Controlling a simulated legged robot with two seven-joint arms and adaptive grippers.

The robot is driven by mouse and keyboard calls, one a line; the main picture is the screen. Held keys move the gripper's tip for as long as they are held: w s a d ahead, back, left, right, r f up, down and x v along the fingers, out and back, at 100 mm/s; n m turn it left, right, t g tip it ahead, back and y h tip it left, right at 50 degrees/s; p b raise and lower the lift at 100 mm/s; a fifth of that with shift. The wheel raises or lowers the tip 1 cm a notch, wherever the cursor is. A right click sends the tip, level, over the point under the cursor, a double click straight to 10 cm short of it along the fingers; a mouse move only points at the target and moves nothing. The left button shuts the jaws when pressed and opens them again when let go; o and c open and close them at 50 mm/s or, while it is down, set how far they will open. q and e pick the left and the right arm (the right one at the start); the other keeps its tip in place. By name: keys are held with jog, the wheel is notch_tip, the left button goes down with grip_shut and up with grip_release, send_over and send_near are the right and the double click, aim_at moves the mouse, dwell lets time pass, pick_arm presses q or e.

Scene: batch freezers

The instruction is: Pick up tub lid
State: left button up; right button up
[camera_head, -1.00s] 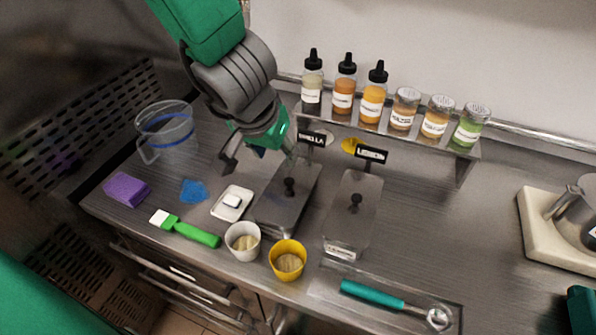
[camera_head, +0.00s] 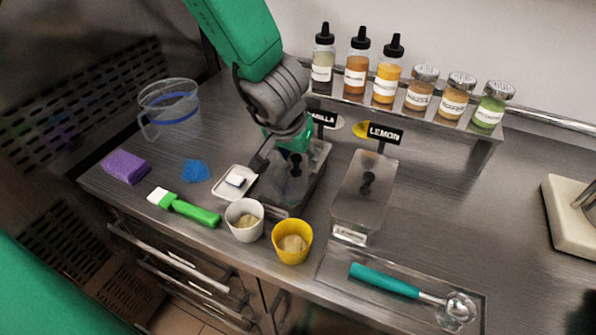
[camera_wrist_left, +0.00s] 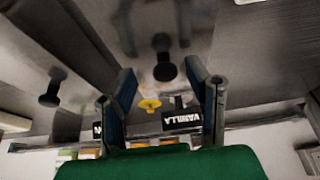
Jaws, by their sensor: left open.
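The vanilla tub lid (camera_head: 283,190) is a flat steel cover with a black knob, behind the white cup. My left gripper (camera_head: 279,165) is open above it, partly hiding the lid and its knob in the head view. In the left wrist view the vanilla lid's black knob (camera_wrist_left: 165,62) shows between the open fingers (camera_wrist_left: 160,78), apart from both as far as I can tell. A second steel lid, on the lemon tub (camera_head: 362,205), also has a black knob (camera_head: 368,180); this knob also shows in the left wrist view (camera_wrist_left: 52,90). My right gripper is not visible.
A white cup (camera_head: 243,233) and yellow cup (camera_head: 291,255) stand in front. A scoop (camera_head: 385,281) lies on a tray at the front. A shelf (camera_head: 440,122) of bottles and jars runs behind. A white dish (camera_head: 228,190), green brush (camera_head: 195,213) and pitcher (camera_head: 160,125) are left.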

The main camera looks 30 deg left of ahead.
aim_at(298, 156)
pick_arm(q)
jog(key=shift+w+d+f, duration=0.1)
jog(key=shift+w+f, duration=0.2)
jog(key=shift+f, duration=0.25)
jog(key=shift+r, duration=0.15)
jog(key=shift+s+a, duration=0.1)
jog(key=shift+a, duration=0.4)
grip_shut()
jog(key=shift+a, duration=0.15)
jog(key=shift+d, duration=0.35)
jog(key=shift+r+p, duration=0.3)
notch_tip(298, 156, up, 9)
jog(key=p, duration=0.7)
jog(key=shift+a+f, duration=0.1)
jog(key=shift+a, duration=0.05)
notch_tip(298, 156, down, 3)
jog(key=shift+r+b, duration=0.1)
jog(key=shift+b, duration=1)
jog(key=shift+f, duration=0.2)
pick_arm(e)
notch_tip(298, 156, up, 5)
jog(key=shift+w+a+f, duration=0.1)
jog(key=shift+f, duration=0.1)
